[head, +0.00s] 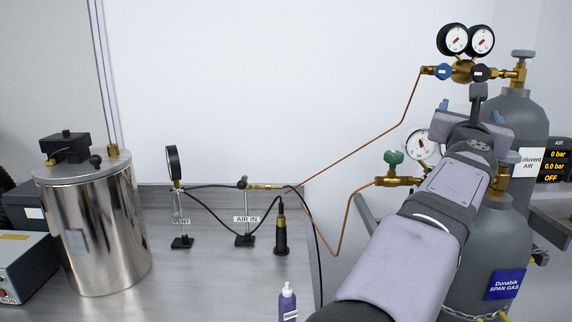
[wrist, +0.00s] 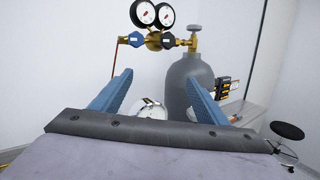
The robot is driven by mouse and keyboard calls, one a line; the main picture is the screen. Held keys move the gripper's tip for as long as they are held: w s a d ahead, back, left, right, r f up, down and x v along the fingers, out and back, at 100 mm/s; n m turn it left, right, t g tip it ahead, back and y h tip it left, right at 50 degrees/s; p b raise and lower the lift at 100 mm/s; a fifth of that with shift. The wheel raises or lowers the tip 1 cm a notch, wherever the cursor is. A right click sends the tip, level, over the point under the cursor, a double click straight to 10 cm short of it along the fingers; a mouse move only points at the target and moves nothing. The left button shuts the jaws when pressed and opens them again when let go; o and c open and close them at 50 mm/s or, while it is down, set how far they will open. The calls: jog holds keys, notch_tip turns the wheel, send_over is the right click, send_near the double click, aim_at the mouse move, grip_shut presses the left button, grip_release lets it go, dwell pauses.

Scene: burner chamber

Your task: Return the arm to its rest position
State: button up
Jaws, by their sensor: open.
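My arm (head: 420,225) reaches up and away from the lower middle of the head view toward the gas cylinders on the right. My gripper (head: 474,98) is at its far end, in front of the cylinders and below the twin gauges. In the wrist view, my gripper (wrist: 160,76) shows two blue fingers spread wide apart with nothing held between them. A white round gauge (wrist: 151,109) shows low between the fingers. The arm hides part of the cylinders.
The steel bench (head: 200,275) holds a shiny metal vessel (head: 95,230), a VENT stand (head: 181,240), an AIR IN stand (head: 245,238), a black torch-like tool (head: 281,235) and a purple bottle (head: 287,302). Copper tubing (head: 365,145) runs to the regulators. Clear wall lies above the bench.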

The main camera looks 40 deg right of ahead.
jog(key=w+a+r+n+t+y+p, duration=0.2)
jog(key=w+a+n+t, duration=0.1)
jog(key=w+n, duration=0.35)
jog(key=w+a+r+n+t+y+p, duration=0.2)
jog(key=w+a+n+t, duration=0.15)
jog(key=w+n, duration=0.35)
jog(key=w+a+f+n+y+b, duration=0.1)
jog(key=w+a+f+n+y, duration=0.55)
jog(key=w+a+f, duration=0.6)
jog(key=w+a+f+n+y+b, duration=0.1)
jog(key=w+a+f+n+y, duration=0.6)
jog(key=f, duration=0.8)
jog(key=s+a+f+n+g+y, duration=0.1)
jog(key=s+a+f+n+g, duration=0.15)
jog(key=a+f+n, duration=0.75)
jog(key=s+a+f+n+g+y, duration=0.1)
jog(key=a+f+n+g, duration=0.25)
jog(key=a+f, duration=0.8)
jog(key=s+a+f+n+g, duration=0.2)
jog(key=s+a+f+n, duration=0.1)
jog(key=s+a+n, duration=0.2)
jog(key=s+a+f+n+g, duration=0.3)
jog(key=s+n, duration=0.4)
jog(key=s, duration=0.3)
jog(key=a+f, duration=0.1)
jog(key=a, duration=0.1)
jog(key=shift+s+a+f, duration=0.2)
jog(key=shift+a+f, duration=0.05)
jog(key=shift+a, duration=0.1)
